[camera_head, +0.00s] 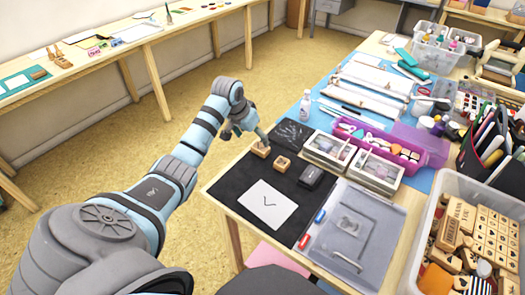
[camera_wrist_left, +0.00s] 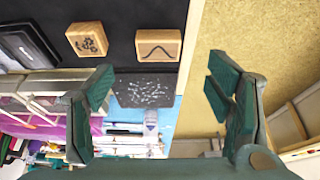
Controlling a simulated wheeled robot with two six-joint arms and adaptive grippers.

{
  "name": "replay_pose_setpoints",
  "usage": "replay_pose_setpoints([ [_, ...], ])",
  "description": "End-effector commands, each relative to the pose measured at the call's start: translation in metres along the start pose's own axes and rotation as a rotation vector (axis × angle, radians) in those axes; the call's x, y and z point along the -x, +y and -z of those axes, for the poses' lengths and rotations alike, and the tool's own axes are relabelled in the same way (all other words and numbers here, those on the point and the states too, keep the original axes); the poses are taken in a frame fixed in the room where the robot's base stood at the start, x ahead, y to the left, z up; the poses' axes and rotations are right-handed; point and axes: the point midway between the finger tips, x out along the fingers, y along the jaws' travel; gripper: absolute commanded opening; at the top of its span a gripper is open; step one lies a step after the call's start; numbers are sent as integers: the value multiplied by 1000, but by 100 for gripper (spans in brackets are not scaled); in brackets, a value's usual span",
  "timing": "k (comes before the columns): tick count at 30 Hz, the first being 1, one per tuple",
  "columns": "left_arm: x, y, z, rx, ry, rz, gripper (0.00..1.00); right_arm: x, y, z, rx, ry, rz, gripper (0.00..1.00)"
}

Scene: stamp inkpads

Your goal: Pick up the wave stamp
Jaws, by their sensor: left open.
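The wave stamp is a small wooden block (camera_head: 260,149) near the left edge of the black mat. In the left wrist view its top (camera_wrist_left: 158,48) shows a dark wave curve. My left gripper (camera_head: 247,130) is just above and beside it in the head view. In the left wrist view the green fingers of my left gripper (camera_wrist_left: 162,88) are spread wide with nothing between them, and the stamp appears beyond the fingertips, apart from them. My right gripper is not in view.
A second wooden stamp (camera_head: 282,163) with another design sits beside it, also in the left wrist view (camera_wrist_left: 87,39). A dark inkpad (camera_head: 311,177), a white card (camera_head: 268,206) and clear-lidded boxes (camera_head: 327,150) are close by. Open floor lies left of the table.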

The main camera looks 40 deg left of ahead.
Motion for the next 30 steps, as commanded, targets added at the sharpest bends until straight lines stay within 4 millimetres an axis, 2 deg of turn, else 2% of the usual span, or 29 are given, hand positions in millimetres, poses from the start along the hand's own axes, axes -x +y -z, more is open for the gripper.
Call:
replay_pose_setpoints([
  [1,-14,0,-2,1,-1,-1,73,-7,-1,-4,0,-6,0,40],
  [5,-30,1,-1,-1,0,-1,73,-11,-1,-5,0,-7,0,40],
  [12,-76,5,0,-2,-1,-2,73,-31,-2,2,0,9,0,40],
  [15,-81,4,1,-5,1,0,73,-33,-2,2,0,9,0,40],
  [20,-80,4,2,-6,1,1,73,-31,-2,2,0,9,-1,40],
  [27,-79,4,2,-6,0,0,35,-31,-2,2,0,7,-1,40],
  [30,-79,4,2,-6,1,0,22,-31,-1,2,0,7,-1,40],
])
